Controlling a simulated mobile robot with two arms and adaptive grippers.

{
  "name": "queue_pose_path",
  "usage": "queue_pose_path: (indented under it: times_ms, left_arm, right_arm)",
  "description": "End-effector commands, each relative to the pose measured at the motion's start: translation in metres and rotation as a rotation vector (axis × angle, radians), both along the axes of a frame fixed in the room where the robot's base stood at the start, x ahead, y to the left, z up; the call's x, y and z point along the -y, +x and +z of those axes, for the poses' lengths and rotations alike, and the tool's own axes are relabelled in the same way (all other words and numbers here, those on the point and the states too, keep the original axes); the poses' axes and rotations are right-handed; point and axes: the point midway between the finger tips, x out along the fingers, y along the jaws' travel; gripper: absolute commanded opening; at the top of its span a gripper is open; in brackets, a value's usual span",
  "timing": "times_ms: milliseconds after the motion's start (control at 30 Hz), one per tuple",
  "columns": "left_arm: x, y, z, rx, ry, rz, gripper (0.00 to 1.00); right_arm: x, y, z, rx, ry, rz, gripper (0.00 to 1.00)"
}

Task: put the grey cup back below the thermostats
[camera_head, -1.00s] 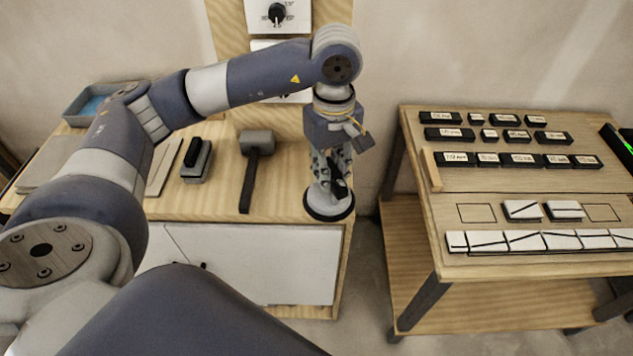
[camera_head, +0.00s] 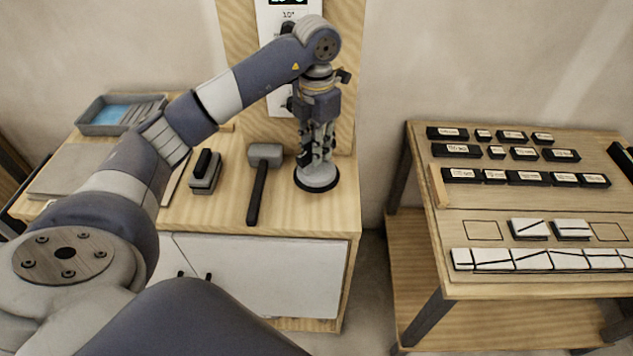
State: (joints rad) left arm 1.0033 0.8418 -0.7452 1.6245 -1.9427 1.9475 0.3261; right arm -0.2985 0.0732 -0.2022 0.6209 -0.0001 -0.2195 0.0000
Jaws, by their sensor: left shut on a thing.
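The grey cup (camera_head: 317,178), a short grey cylinder with a wide black rim at its bottom, is upright at the right end of the wooden bench. My left gripper (camera_head: 316,160) points down from above and is shut on the cup's upper part, which the fingers partly hide. I cannot tell whether the cup touches the bench top. The thermostats' white panel (camera_head: 287,12) is on the upright wooden board behind, partly hidden by my left arm. My right gripper is not in view.
A mallet (camera_head: 262,170) lies left of the cup, with a black-and-grey block (camera_head: 205,172) beyond it. A grey tray (camera_head: 103,128) is at the back left. A separate table (camera_head: 465,205) with labelled black blocks and white tiles stands to the right, across a gap.

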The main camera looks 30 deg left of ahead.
Motion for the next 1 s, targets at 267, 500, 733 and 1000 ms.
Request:
queue_pose_path:
  times_ms: [267, 500, 733, 1000]
  left_arm:
    - [0.0, 0.0, -0.037, 0.001, -0.001, -0.002, 0.0]
    - [0.0, -0.001, -0.062, -0.002, -0.001, -0.004, 0.0]
    - [0.0, 0.0, -0.077, 0.003, 0.0, -0.005, 0.0]
    - [0.0, 0.0, -0.08, 0.001, 0.001, -0.005, 0.25]
  right_arm:
    - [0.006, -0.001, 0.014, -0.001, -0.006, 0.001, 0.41]
    - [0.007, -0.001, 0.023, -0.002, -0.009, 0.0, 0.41]
    - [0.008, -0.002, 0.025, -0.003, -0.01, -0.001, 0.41]
    - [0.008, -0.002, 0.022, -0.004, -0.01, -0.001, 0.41]
